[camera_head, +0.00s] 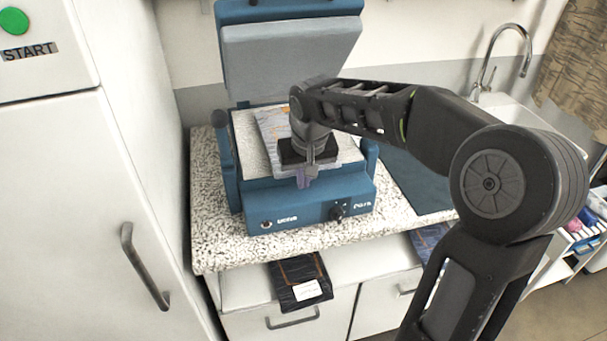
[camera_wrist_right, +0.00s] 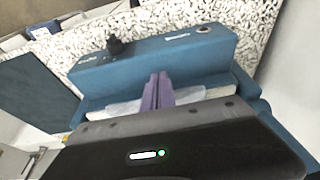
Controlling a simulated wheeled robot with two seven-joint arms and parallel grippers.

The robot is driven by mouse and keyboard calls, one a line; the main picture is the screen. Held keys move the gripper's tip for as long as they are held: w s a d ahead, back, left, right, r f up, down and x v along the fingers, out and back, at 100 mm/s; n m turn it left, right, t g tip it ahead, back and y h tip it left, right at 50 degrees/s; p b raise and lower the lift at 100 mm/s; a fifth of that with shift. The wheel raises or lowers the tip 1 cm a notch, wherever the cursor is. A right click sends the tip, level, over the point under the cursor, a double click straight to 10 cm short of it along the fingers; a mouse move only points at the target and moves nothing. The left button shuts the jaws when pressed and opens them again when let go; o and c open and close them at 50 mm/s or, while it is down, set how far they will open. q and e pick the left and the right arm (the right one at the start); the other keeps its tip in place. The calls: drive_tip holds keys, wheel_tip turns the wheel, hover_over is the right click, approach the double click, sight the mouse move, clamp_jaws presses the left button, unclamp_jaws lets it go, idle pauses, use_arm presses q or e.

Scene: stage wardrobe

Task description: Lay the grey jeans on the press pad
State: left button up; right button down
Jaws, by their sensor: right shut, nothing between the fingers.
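The blue press (camera_head: 310,200) stands open on the speckled counter, its grey upper plate (camera_head: 290,55) raised at the back. A folded, light grey garment with orange marks, seemingly the grey jeans (camera_head: 272,124), lies on the pale press pad (camera_head: 246,133). My right arm and gripper hide much of it. My right gripper (camera_head: 306,178) is shut and empty over the front part of the pad. Its closed fingers also show in the right wrist view (camera_wrist_right: 158,92), pointing toward the press's front panel (camera_wrist_right: 150,57). My left gripper is in neither view.
A dark folded garment with a white label (camera_head: 300,280) lies below the counter edge, with a blue one (camera_head: 430,240) to its right. A dark mat (camera_head: 415,182) lies right of the press, before the sink (camera_head: 515,110). A white cabinet (camera_head: 75,200) stands close on the left.

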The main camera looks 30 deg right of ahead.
drive_tip(key=shift+w, duration=0.15)
drive_tip(key=shift+w+d, duration=0.2)
drive_tip(key=shift+w, duration=0.3)
drive_tip(key=shift+w+d, duration=0.2)
drive_tip(key=shift+w, duration=0.25)
drive_tip(key=shift+s+f, duration=0.1)
drive_tip(key=shift+s, duration=0.05)
